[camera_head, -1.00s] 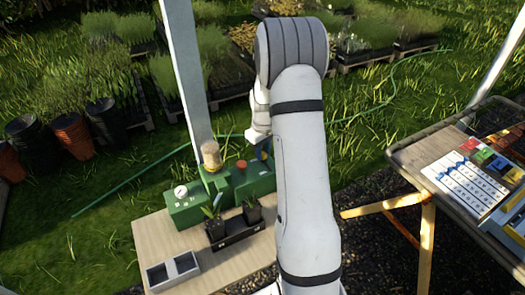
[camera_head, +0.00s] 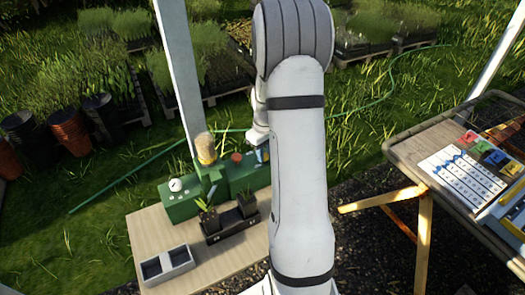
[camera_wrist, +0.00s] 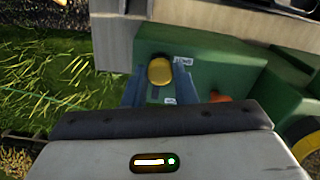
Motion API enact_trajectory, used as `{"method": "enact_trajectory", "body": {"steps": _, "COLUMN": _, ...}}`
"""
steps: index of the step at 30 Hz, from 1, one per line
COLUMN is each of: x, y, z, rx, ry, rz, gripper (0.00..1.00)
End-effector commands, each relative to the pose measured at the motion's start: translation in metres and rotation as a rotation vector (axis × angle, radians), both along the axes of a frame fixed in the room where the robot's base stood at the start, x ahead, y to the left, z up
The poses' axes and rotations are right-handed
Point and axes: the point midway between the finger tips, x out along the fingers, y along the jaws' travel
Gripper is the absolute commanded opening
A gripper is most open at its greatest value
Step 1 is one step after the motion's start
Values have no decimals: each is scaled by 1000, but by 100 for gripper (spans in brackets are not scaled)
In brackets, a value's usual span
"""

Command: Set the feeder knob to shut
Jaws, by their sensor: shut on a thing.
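The green feeder (camera_head: 238,181) stands on the bench; its right part is behind my arm in the head view. In the wrist view, a round yellow knob (camera_wrist: 160,71) sits on the green housing (camera_wrist: 214,72). My gripper's blue fingers (camera_wrist: 158,88) are on both sides of the knob, shut on it. Small pale labels (camera_wrist: 184,61) are beside the knob, too small to read, so its setting cannot be told. In the head view, my gripper (camera_head: 262,156) shows only as a blue bit at the feeder, mostly hidden by my arm.
An orange-red cap (camera_head: 237,158) tops the feeder. A green box with a gauge (camera_head: 176,185), potted seedlings in a black tray (camera_head: 229,224) and a grey two-part bin (camera_head: 166,265) share the bench. A white post (camera_head: 177,75) stands behind. Another table (camera_head: 410,150) is at right.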

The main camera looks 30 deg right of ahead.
Motion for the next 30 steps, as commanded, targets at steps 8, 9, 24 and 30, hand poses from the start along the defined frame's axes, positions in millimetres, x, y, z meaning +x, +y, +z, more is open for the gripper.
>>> {"method": "enact_trajectory", "body": {"steps": 8, "x": -3, "y": -2, "z": 0, "rx": 3, "ry": 6, "rz": -8, "gripper": 40}}
{"method": "enact_trajectory", "body": {"steps": 9, "x": -3, "y": -2, "z": -1, "rx": 3, "ry": 6, "rz": -8, "gripper": 43}}
{"method": "enact_trajectory", "body": {"steps": 24, "x": -1, "y": -2, "z": 26, "rx": 1, "ry": 0, "rz": -9, "gripper": 47}}
{"method": "enact_trajectory", "body": {"steps": 30, "x": -1, "y": -2, "z": 59, "rx": 2, "ry": 1, "rz": -8, "gripper": 47}}
